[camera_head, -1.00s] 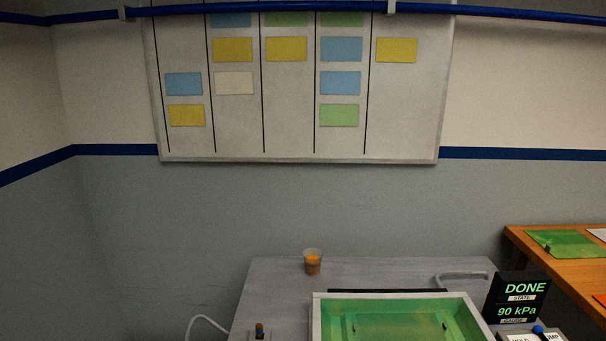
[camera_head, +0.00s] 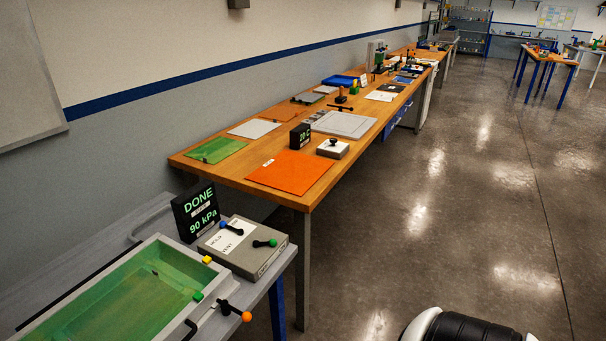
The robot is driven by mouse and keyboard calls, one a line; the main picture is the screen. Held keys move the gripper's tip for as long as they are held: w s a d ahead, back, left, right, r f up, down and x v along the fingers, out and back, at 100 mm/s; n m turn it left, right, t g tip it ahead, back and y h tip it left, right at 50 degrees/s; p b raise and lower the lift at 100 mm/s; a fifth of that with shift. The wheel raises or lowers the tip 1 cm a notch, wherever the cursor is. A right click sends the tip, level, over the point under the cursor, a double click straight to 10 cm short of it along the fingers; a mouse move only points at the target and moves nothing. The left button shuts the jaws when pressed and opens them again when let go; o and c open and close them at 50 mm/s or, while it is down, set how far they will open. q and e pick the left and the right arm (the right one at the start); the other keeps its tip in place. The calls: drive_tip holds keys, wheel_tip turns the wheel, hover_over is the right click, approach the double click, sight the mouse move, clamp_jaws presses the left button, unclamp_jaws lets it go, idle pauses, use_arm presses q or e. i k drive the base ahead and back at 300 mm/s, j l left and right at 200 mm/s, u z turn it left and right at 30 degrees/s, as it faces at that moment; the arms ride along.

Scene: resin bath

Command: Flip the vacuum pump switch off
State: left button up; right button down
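A grey control box (camera_head: 240,262) stands on the grey bench at the lower left, right of a green-lined tray (camera_head: 118,270). On its top are a lever with a blue knob (camera_head: 223,225) and a lever with a green knob (camera_head: 271,243). A white label (camera_head: 224,241) lies beside them. Its print is small; I cannot tell which lever is the pump switch or its setting. A black display (camera_head: 196,211) behind the box reads DONE and 90 kPa. Neither of my grippers is in view.
An orange-knobbed handle (camera_head: 246,316) sticks out at the tray's right corner. A long wooden bench (camera_head: 190,165) runs away behind the box, with an orange mat (camera_head: 292,172) and several tools. Open floor (camera_head: 450,220) lies to the right.

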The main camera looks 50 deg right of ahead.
sight(273, 242)
drive_tip(key=z, duration=1.35)
drive_tip(key=i+l+u, duration=0.35)
drive_tip(key=k+l, duration=0.05)
drive_tip(key=k, duration=0.05)
